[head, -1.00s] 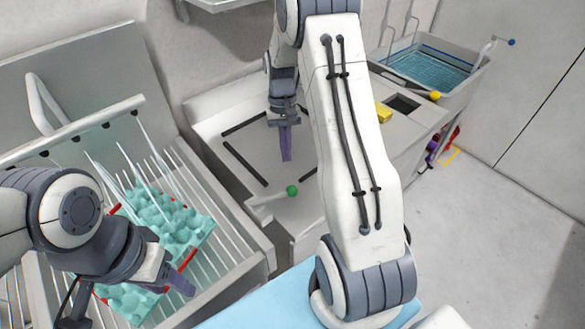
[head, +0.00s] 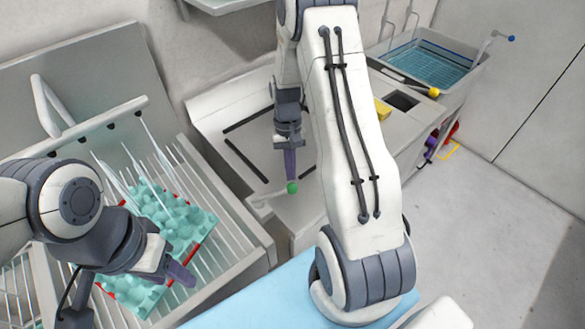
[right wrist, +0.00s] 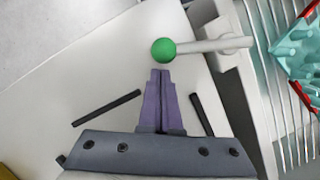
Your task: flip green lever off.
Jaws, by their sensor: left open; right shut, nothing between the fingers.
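The green lever is a pale rod with a green ball knob (head: 292,188) at its end, at the front edge of the grey counter in the head view. In the right wrist view the green knob (right wrist: 163,50) is just beyond the fingertips, with the rod (right wrist: 215,44) running right to its mount. My right gripper (head: 290,176) is shut and empty, its purple fingers pointing down right beside the knob. It also shows in the right wrist view (right wrist: 160,72); I cannot tell whether it touches the knob. My left gripper (head: 180,275) is open over the egg tray at the left.
A teal egg tray (head: 130,298) with red edges lies on the wire rack (head: 225,225) at the left. A lever with a yellow knob (head: 433,92) stands by the blue-lined basin (head: 440,65) at the back right.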

